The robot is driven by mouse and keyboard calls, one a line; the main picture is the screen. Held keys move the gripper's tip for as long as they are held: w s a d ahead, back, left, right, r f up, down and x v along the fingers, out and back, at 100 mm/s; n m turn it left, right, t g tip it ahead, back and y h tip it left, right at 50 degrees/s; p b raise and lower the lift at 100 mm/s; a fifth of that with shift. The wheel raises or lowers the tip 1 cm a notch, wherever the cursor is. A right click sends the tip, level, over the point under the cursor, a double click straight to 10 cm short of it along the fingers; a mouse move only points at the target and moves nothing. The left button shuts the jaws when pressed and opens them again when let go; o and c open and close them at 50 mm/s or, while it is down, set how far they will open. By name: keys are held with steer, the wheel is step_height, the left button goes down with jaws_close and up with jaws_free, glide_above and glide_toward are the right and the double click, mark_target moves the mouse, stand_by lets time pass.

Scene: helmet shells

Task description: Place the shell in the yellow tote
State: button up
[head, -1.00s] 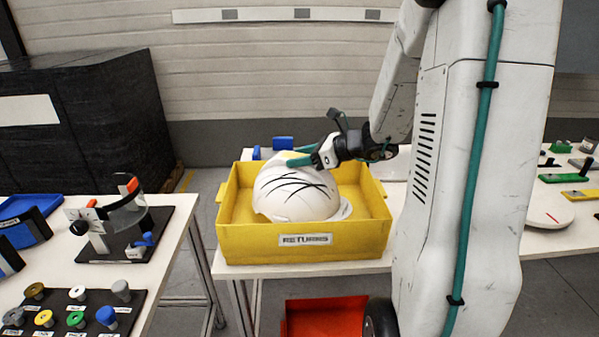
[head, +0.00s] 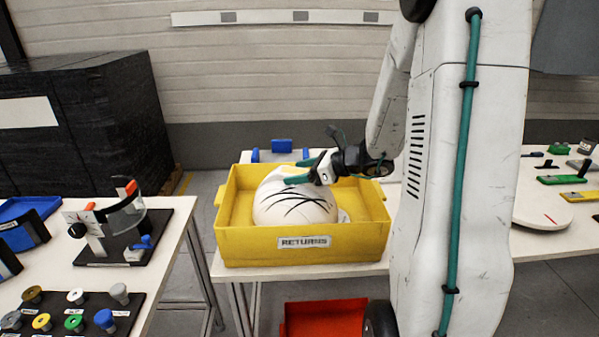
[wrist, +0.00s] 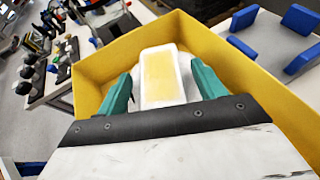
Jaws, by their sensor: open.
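The white helmet shell (head: 293,203) with black streaks sits inside the yellow tote (head: 302,256), which is labelled RETURNS. My gripper (head: 298,171) is just above the top of the shell, with its teal fingers apart. In the wrist view my gripper (wrist: 160,88) is open, and a white block-like part with a yellowish top face, probably on the shell (wrist: 160,75), shows between the two fingers. I cannot tell whether the fingers touch it. The tote's wall (wrist: 110,50) surrounds it in the wrist view. The shell's lower rim is partly hidden by the tote's front wall.
A red bin (head: 325,318) is below the table. A left table holds a clamp-like fixture (head: 125,225) and a black board of coloured knobs (head: 75,315). Blue blocks (head: 282,146) stand behind the tote.

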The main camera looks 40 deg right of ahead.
steer(key=shift+r, duration=0.2)
steer(key=v, duration=1.1)
steer(key=s+a+r+n+g, duration=0.2)
steer(key=s+a+n+g, duration=0.25)
steer(key=a+n, duration=0.45)
steer(key=s+a+r+n+g, duration=0.2)
steer(key=s+a+n+g, duration=0.4)
steer(key=a, duration=0.5)
steer(key=s+a+r+n+h, duration=0.1)
steer(key=s+n+h, duration=0.6)
steer(key=n, duration=0.7)
steer(key=shift+s+a+r, duration=0.25)
steer(key=shift+s+a, duration=0.45)
steer(key=shift+s, duration=0.2)
steer(key=shift+t, duration=0.25)
